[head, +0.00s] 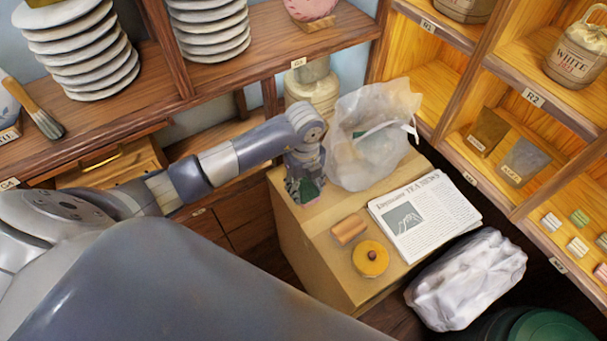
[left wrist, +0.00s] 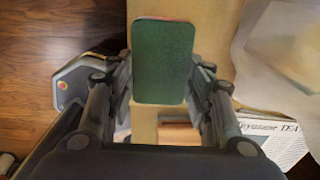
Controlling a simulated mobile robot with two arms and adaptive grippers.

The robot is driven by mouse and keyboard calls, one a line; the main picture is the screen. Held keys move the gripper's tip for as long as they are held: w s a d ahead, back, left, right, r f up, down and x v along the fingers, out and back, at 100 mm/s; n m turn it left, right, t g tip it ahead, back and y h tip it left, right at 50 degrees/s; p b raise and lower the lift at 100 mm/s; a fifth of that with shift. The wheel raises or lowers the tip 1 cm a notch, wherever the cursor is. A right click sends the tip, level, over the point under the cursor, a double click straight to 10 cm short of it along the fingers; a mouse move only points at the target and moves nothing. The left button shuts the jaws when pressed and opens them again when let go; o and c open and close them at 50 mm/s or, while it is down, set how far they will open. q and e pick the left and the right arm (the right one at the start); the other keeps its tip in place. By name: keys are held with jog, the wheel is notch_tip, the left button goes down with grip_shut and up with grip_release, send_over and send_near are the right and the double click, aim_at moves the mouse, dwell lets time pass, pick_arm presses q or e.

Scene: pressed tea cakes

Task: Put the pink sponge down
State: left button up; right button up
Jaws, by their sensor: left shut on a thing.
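My left gripper (head: 304,182) points down over the back left part of a tan box-like stand (head: 292,237). It is shut on the pink sponge (head: 309,191), which shows a green face and a thin pink edge low between the fingers. In the left wrist view the sponge's green face (left wrist: 164,62) lies between the two fingers of the left gripper (left wrist: 162,85). I cannot tell whether the sponge touches the stand's top. My right gripper is not in view.
On the stand are a translucent bag (head: 365,135), a newspaper (head: 425,216), a small orange-brown block (head: 348,229) and a round yellow thing (head: 370,260). A white wrapped bundle (head: 466,279) is at the stand's right. Bare top lies in front of the gripper. Shelves (head: 500,140) stand right.

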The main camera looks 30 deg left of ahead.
pick_arm(q)
jog(key=w+a, duration=0.2)
jog(key=w, duration=0.1)
jog(key=w+a, duration=0.1)
jog(key=w, duration=0.1)
jog(key=shift+f, duration=0.3)
notch_tip(320, 180, down, 3)
jog(key=shift+s+r+p, duration=0.1)
jog(key=shift+r+p, duration=0.05)
jog(key=shift+p, duration=0.25)
jog(key=shift+f, duration=0.4)
jog(key=shift+f, duration=0.1)
jog(key=o, duration=0.9)
